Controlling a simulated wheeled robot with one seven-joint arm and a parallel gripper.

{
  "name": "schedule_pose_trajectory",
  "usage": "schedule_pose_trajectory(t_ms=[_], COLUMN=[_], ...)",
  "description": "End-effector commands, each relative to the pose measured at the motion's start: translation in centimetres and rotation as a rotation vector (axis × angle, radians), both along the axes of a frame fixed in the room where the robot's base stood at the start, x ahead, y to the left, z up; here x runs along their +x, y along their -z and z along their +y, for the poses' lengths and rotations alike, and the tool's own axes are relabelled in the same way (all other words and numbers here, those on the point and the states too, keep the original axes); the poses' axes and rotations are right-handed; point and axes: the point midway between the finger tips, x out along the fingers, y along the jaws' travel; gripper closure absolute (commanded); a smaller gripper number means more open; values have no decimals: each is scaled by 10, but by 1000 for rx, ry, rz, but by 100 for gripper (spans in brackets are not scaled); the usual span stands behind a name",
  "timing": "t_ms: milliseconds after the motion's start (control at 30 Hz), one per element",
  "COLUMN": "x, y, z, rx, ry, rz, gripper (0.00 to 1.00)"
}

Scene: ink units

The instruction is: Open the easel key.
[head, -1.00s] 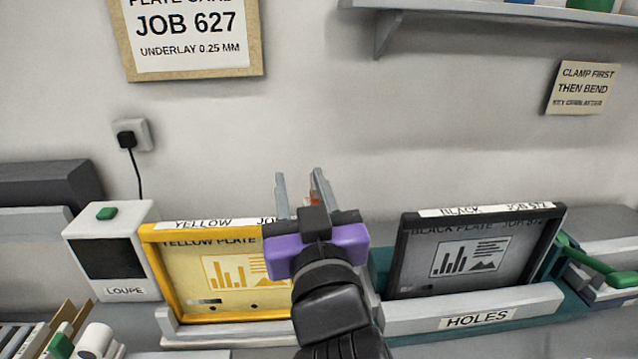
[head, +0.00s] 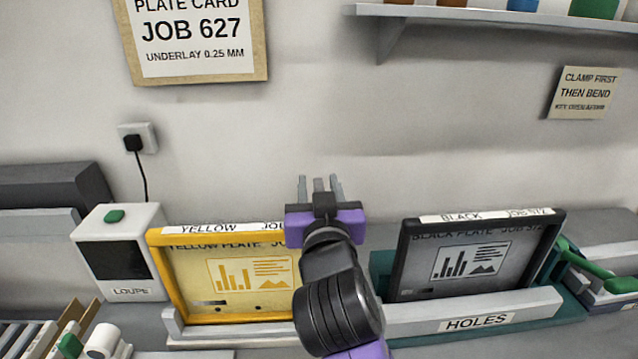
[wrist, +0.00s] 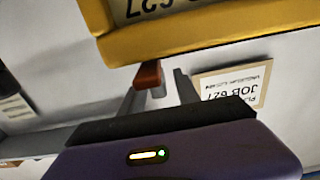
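My gripper (head: 319,184) is in front of the wall, just right of the yellow plate (head: 230,275), with its fingers pointing up and away. It also shows in the wrist view (wrist: 155,85), where the fingers stand apart. An orange-brown block with a short grey stem, which looks like the easel key (wrist: 148,75), is between the fingers. It lies close to the left finger, with a small gap to the right one; I cannot tell whether it touches. In the head view a thin grey piece shows between the fingers, and no orange is visible.
The yellow plate's frame (wrist: 210,30) hangs close over the fingertips in the wrist view. A black plate (head: 470,260) stands right, behind a rail labelled HOLES (head: 475,318). A loupe box (head: 120,255) stands left. The wall above the gripper is clear.

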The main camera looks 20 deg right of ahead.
Motion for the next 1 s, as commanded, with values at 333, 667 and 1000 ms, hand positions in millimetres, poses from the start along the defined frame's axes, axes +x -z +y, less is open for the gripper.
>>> schedule_pose_trajectory(t_ms=[333, 667, 1000], x=[1, 0, 0], y=[1, 1, 1], z=[0, 0, 0], rx=[0, 0, 0], ry=[0, 0, 0], rz=[0, 1, 1], gripper=[83, 100, 100])
